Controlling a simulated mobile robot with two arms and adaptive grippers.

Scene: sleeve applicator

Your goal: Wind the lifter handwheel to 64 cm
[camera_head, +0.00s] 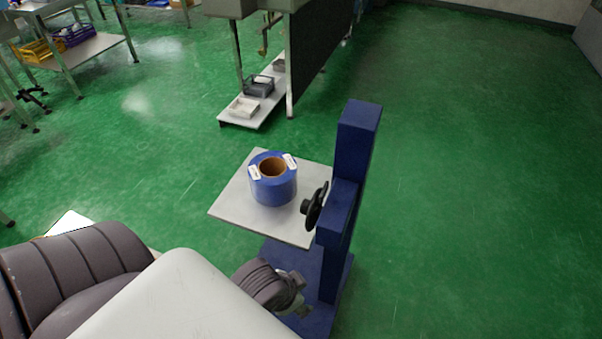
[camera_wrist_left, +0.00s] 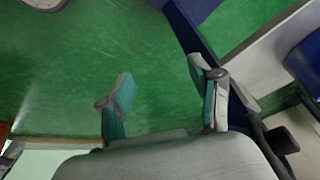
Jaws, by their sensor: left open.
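The lifter (camera_head: 357,140) is a blue column on a blue base. Its black handwheel (camera_head: 315,206) with a knob is on the column's left side, beside the grey platform (camera_head: 232,208). A blue roll (camera_head: 273,188) with a brown core and white labels stands upright on the platform. My left gripper (camera_head: 298,298) is below the handwheel, near the base, and apart from the wheel. In the left wrist view its fingers (camera_wrist_left: 164,100) are spread with nothing between them. The roll (camera_wrist_left: 306,64) shows at that view's right edge. No height reading is legible. My right gripper is out of view.
A grey machine stand with a low white shelf (camera_head: 236,120) holding small bins is behind the lifter. A table (camera_head: 90,55) with yellow and purple crates is at the far left. The green floor right of the lifter is clear.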

